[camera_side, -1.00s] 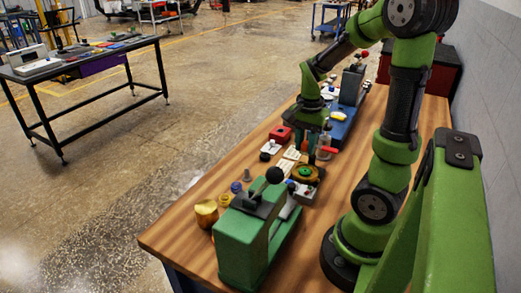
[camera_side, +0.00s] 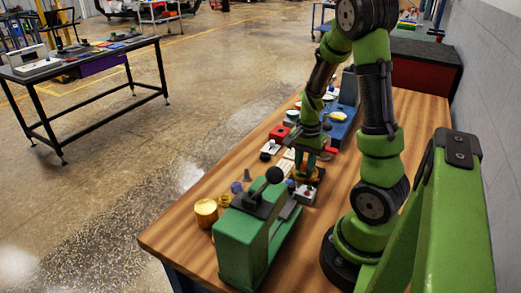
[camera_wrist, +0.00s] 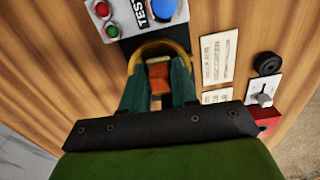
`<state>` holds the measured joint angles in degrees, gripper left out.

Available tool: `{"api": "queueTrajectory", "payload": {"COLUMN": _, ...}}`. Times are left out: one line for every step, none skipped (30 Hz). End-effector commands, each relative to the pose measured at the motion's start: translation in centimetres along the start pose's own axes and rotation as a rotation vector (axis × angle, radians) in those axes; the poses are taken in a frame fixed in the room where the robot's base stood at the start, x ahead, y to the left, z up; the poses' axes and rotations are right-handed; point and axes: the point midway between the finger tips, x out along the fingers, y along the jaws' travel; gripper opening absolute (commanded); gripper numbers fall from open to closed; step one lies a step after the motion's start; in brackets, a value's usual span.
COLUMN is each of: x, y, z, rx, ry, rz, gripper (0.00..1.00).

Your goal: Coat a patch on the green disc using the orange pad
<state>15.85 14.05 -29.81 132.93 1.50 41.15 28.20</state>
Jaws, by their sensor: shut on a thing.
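My gripper (camera_wrist: 156,76) has its two teal fingers around the orange pad (camera_wrist: 159,84), which shows between them in the wrist view. The fingers reach into a round brass-coloured ring (camera_wrist: 185,54). In the side view my gripper (camera_side: 309,163) points down over this ring (camera_side: 299,178). The green disc cannot be made out now; the gripper and pad cover the middle of the ring. Whether the pad touches the disc is hidden.
A grey box marked TEST (camera_wrist: 127,17) with red, green and blue buttons adjoins the ring. Pale label plates (camera_wrist: 218,57) and a switch (camera_wrist: 263,92) lie to the right. A green machine with a black knob (camera_side: 245,240) stands at the bench's front.

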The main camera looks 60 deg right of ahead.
Motion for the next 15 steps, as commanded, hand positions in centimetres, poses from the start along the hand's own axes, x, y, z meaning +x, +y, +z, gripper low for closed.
{"api": "queueTrajectory", "payload": {"x": -0.1, "y": 0.0, "z": -0.5, "rx": 0.003, "ry": 0.001, "rz": 0.001, "gripper": 0.0}}
{"api": "queueTrajectory", "payload": {"x": -0.1, "y": 0.1, "z": -0.8, "rx": 0.003, "ry": 0.0, "rz": 0.002, "gripper": 0.0}}
{"api": "queueTrajectory", "payload": {"x": 0.1, "y": 0.0, "z": -1.2, "rx": 0.002, "ry": 0.0, "rz": 0.003, "gripper": 0.0}}
{"api": "queueTrajectory", "payload": {"x": 0.1, "y": 0.0, "z": -1.4, "rx": 0.003, "ry": 0.0, "rz": 0.003, "gripper": 0.0}}
{"api": "queueTrajectory", "payload": {"x": -0.1, "y": 0.0, "z": -1.7, "rx": 0.002, "ry": 0.001, "rz": 0.001, "gripper": 0.0}}
{"api": "queueTrajectory", "payload": {"x": 0.0, "y": 0.0, "z": -2.1, "rx": 0.002, "ry": 0.0, "rz": 0.003, "gripper": 0.0}}
{"api": "queueTrajectory", "payload": {"x": 0.1, "y": 0.0, "z": -2.4, "rx": 0.003, "ry": 0.0, "rz": 0.003, "gripper": 0.0}}
{"api": "queueTrajectory", "payload": {"x": -0.1, "y": -0.1, "z": -2.6, "rx": 0.002, "ry": 0.001, "rz": 0.001, "gripper": 0.0}}
{"api": "queueTrajectory", "payload": {"x": 0.0, "y": 0.0, "z": -2.7, "rx": 0.0, "ry": 0.0, "rz": 0.002, "gripper": 0.0}}
{"api": "queueTrajectory", "payload": {"x": 0.1, "y": -0.1, "z": -2.2, "rx": -0.004, "ry": -0.002, "rz": 0.002, "gripper": 0.0}}
{"api": "queueTrajectory", "payload": {"x": 0.0, "y": -0.1, "z": -1.8, "rx": -0.004, "ry": -0.001, "rz": 0.0, "gripper": 0.0}}
{"api": "queueTrajectory", "payload": {"x": 0.0, "y": -0.1, "z": -1.4, "rx": -0.005, "ry": -0.002, "rz": 0.001, "gripper": 0.0}}
{"api": "queueTrajectory", "payload": {"x": 0.0, "y": 0.0, "z": -1.1, "rx": -0.005, "ry": -0.002, "rz": 0.001, "gripper": 0.0}}
{"api": "queueTrajectory", "payload": {"x": 0.0, "y": 0.0, "z": -0.9, "rx": -0.005, "ry": -0.002, "rz": 0.001, "gripper": 0.0}}
{"api": "queueTrajectory", "payload": {"x": 0.0, "y": 0.0, "z": -0.5, "rx": -0.006, "ry": -0.002, "rz": 0.001, "gripper": 0.0}}
